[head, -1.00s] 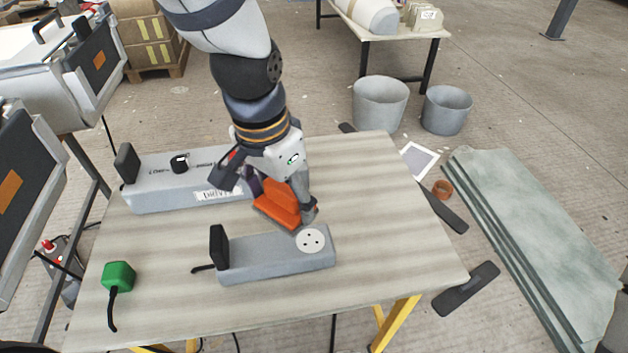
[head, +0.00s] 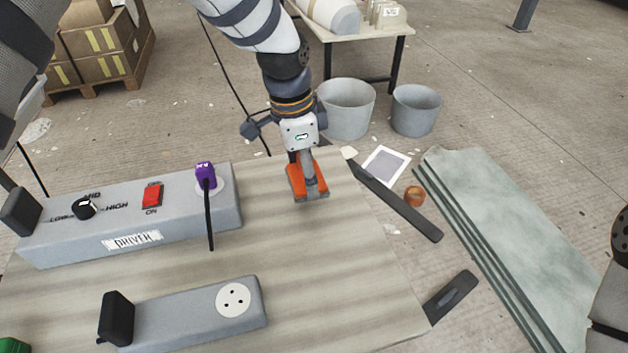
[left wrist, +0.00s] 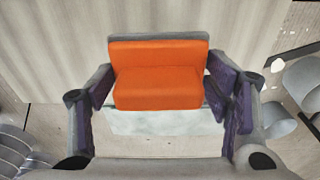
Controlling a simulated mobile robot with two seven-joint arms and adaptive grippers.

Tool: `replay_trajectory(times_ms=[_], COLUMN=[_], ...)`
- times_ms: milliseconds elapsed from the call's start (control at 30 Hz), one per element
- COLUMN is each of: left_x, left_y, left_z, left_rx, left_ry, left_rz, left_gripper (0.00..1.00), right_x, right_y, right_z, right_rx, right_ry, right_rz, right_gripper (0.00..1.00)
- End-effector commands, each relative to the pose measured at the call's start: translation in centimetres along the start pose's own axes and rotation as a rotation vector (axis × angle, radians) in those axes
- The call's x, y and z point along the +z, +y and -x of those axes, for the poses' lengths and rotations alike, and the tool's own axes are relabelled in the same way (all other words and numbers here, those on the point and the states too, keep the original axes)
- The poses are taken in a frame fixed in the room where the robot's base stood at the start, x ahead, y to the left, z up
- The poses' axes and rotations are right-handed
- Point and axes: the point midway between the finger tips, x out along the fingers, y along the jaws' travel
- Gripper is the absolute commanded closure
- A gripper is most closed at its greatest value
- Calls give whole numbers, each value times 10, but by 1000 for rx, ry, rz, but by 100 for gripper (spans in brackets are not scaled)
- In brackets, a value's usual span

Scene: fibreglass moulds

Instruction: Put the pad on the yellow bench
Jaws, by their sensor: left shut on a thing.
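The pad is an orange block with a grey backing; it shows in the head view (head: 296,181) and fills the middle of the left wrist view (left wrist: 158,82). My left gripper (head: 309,186) is shut on it, with its purple-lined fingers (left wrist: 160,92) at the pad's two sides. The bench (head: 310,262) has a pale striped wooden top; its yellow legs are out of sight now. The pad is at the bench's far right part, near the back edge; I cannot tell whether it touches the top. My right gripper is not in view.
A grey driver box (head: 130,215) with a purple plug (head: 205,175) stands at the back left of the bench. A grey socket block (head: 190,312) lies in front. The bench top between them and the right edge is clear. Buckets (head: 345,108) stand on the floor behind.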

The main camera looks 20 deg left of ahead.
Motion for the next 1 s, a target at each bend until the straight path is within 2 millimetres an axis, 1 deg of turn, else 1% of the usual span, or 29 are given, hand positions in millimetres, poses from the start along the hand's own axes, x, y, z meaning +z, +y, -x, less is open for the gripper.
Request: replay_trajectory(times_ms=[33, 100, 267, 433, 633, 767, 800, 867, 900, 1000], left_x=[-4, -10, -18, -15, -16, -15, -15, -15, -15, -15], left_y=[-5, -11, -18, -18, -19, -19, -19, -19, -19, -19], left_z=[-17, -26, -36, -64, -63, -67, -68, -67, -67, -67], left_rx=[6, 1, -3, -2, -7, -5, -5, -6, -6, -6], left_ry=[-4, -1, 1, 2, 5, 4, 4, 4, 4, 4], left_rz=[1, 0, 1, 2, 1, 2, 2, 2, 2, 2], left_gripper=[51, 51, 51, 51, 51, 51, 26, 13, 8, 8], right_x=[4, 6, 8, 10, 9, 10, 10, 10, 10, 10], right_y=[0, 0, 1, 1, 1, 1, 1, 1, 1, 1], right_z=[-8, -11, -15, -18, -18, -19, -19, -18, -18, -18], right_rx=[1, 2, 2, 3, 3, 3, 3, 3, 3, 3], right_ry=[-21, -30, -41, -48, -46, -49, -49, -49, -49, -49], right_rz=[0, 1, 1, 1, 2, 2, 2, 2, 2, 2], right_gripper=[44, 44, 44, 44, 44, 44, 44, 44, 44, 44])
